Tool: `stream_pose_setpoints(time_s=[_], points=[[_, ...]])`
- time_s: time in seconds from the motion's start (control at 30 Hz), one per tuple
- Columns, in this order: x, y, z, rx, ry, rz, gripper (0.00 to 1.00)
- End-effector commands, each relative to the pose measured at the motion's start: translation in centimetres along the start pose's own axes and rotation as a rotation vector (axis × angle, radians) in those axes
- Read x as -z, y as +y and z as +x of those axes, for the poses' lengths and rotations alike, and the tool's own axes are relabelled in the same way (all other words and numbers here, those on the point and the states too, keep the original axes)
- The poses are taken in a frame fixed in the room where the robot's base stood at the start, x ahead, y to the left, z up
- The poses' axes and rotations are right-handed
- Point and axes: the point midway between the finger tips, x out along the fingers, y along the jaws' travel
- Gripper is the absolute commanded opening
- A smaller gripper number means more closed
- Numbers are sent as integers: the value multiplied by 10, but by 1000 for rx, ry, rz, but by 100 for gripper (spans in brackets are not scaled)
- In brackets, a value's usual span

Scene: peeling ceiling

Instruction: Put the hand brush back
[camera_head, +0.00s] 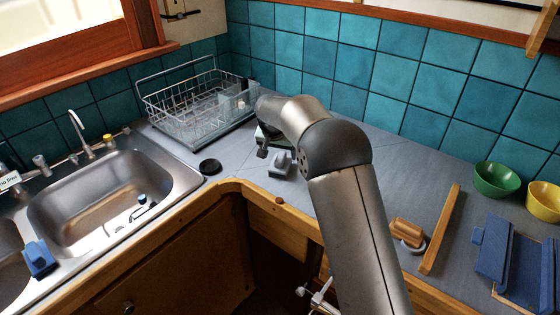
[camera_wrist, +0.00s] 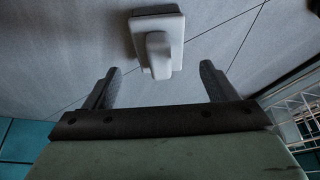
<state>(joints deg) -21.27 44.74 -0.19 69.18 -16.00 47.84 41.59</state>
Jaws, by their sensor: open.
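A small pale grey block with a raised, rounded handle (camera_wrist: 157,52), which looks like the hand brush, rests on the grey counter. It also shows in the head view (camera_head: 281,163), just right of my gripper (camera_head: 263,150). In the wrist view my gripper (camera_wrist: 159,76) is open, with one finger to either side of the line to the handle. The handle's end lies near the fingertips, and nothing is held. In the head view my arm hides part of the gripper.
A wire dish rack (camera_head: 195,105) stands behind, left of my gripper. A black round piece (camera_head: 210,166) lies by the steel sink (camera_head: 110,200). A wooden-topped item (camera_head: 407,232), a wooden strip (camera_head: 440,230), bowls (camera_head: 497,180) and a blue dustpan-like piece (camera_head: 510,260) are at right.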

Motion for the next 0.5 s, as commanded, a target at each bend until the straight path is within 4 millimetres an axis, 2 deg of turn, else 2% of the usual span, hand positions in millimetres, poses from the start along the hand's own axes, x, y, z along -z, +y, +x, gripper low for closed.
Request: stream_pose_setpoints(time_s=[0.2,0.33,0.5], points=[[-1,-1,-42,2,2,-1,79],[0,0,-57,1,1,-1,79],[-1,0,-64,-1,-1,-1,79]])
